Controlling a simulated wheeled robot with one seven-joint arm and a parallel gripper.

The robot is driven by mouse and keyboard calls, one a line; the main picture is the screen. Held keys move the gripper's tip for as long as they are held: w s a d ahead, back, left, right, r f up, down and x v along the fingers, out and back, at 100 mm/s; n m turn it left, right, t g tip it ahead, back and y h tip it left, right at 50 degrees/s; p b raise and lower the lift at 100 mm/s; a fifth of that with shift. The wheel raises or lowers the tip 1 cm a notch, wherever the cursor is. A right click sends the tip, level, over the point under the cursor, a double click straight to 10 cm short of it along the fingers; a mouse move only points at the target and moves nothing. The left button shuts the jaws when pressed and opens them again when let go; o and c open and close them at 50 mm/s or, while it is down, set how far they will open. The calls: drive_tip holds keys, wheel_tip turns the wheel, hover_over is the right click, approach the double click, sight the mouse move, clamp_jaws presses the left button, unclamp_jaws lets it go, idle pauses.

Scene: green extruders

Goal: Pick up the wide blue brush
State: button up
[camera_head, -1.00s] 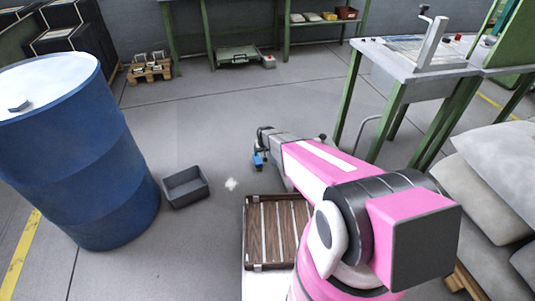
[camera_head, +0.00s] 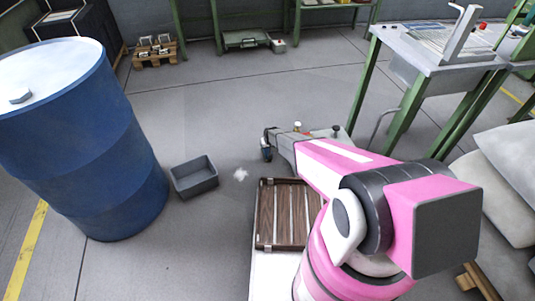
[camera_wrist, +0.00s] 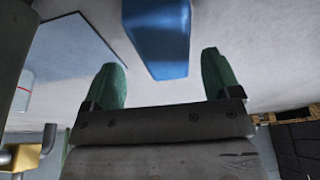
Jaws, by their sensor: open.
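A blue block-like thing, which looks like the wide blue brush (camera_wrist: 158,35), shows at the top centre of the wrist view. Its near end lies between the lines of my two green fingertips, and its far end is cut off by the frame. My gripper (camera_wrist: 160,76) is open, with nothing visibly clamped. In the head view my gripper (camera_head: 268,142) is at the far end of my pink arm. A small dark blue patch (camera_head: 267,153) shows beside it, mostly hidden. I cannot tell whether the fingers touch the brush.
A blue barrel (camera_head: 85,150) stands at left, with an empty grey bin (camera_head: 195,177) beside it. A slatted brown tray (camera_head: 288,240) lies in front of my arm. A green-legged table (camera_head: 430,60) and grey sacks (camera_head: 505,170) are at right. The floor behind the bin is clear.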

sight(267, 150)
drive_tip(key=x, duration=0.4)
drive_tip(key=shift+s+a, duration=0.1)
drive_tip(key=shift+a, duration=0.15)
drive_tip(key=shift+f, duration=0.3)
drive_tip(key=shift+f, duration=0.25)
drive_tip(key=shift+c, duration=0.3)
drive_tip(key=c, duration=1)
